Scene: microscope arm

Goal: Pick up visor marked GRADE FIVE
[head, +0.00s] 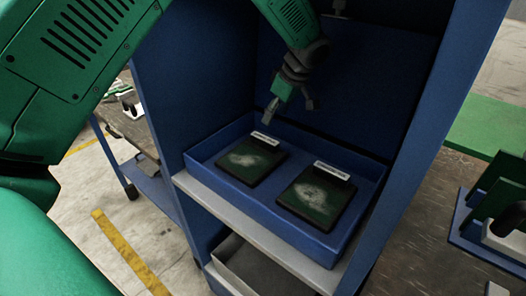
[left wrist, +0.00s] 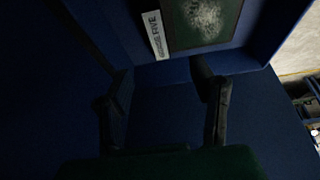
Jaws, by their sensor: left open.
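Two dark visors with green, scuffed panes lie in a blue tray (head: 228,186). The left visor (head: 250,162) has a white label too small to read in the head view. In the left wrist view a visor (left wrist: 203,20) at the top has a white label (left wrist: 157,36) ending in FIVE, and it appears to be the left one. The right visor (head: 316,196) has an unreadable label. My left gripper (head: 291,106) is open and empty, behind and above the left visor, apart from it. Its fingers also show in the left wrist view (left wrist: 161,100). My right gripper is out of view.
The tray sits on a shelf inside a blue cabinet, whose side walls (head: 190,75) stand close around my left gripper. A lower grey bin (head: 255,270) is below. Benches with equipment stand at left and right.

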